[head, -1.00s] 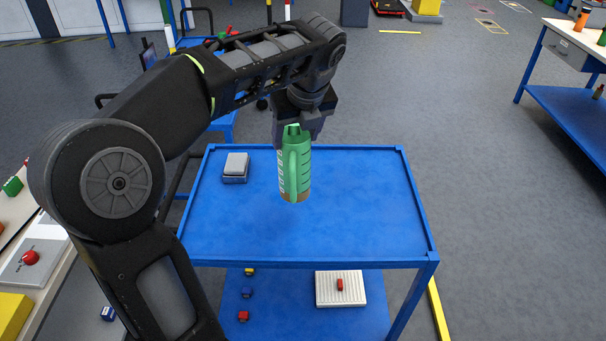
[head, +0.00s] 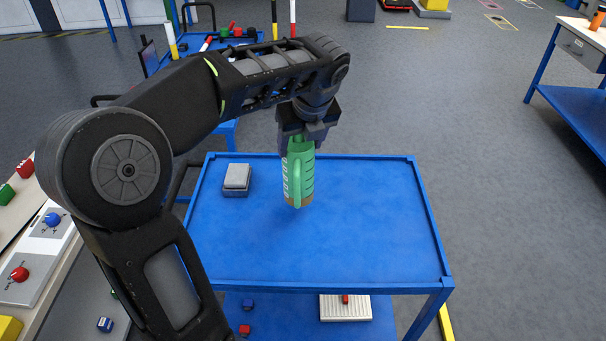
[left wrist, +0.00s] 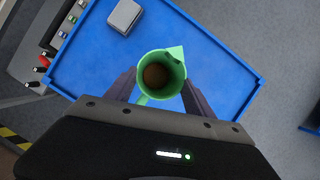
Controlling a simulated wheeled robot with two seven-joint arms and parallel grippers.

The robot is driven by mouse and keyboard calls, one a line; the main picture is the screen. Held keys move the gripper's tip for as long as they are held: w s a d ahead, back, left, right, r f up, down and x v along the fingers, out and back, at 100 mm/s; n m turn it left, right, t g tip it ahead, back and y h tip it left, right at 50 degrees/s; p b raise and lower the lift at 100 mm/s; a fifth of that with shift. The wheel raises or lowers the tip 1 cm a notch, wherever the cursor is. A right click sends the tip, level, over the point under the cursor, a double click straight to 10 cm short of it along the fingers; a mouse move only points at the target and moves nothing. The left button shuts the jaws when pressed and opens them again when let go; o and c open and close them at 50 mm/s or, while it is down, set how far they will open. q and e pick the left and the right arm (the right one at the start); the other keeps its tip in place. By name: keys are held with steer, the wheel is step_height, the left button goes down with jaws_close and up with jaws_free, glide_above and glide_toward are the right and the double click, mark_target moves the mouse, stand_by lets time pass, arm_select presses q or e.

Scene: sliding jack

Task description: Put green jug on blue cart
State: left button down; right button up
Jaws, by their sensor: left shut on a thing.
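The green jug (head: 299,177) hangs upright from my left gripper (head: 306,134) over the top of the blue cart (head: 370,225). My left gripper is shut on the jug near its upper end. In the left wrist view the jug (left wrist: 159,78) shows from above, its round opening between the two fingers, with the blue cart top (left wrist: 222,82) below it. I cannot tell for sure whether the jug's base touches the cart top. My right gripper is not in view.
The cart's lower shelf holds small blocks and a white ribbed plate (head: 345,308). A bench with buttons (head: 42,262) stands at the left. The cart top's right half is clear.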

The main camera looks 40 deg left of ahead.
arm_select(q)
steer(key=shift+f, duration=1.1)
steer(key=shift+f, duration=1.85)
steer(key=shift+f, duration=0.2)
steer(key=shift+c, duration=1.9)
jaws_free()
steer(key=shift+r, duration=0.1)
glide_toward(301, 164)
steer(key=shift+w+a+r, duration=0.1)
steer(key=shift+w+a, duration=0.25)
steer(key=shift+w, duration=0.25)
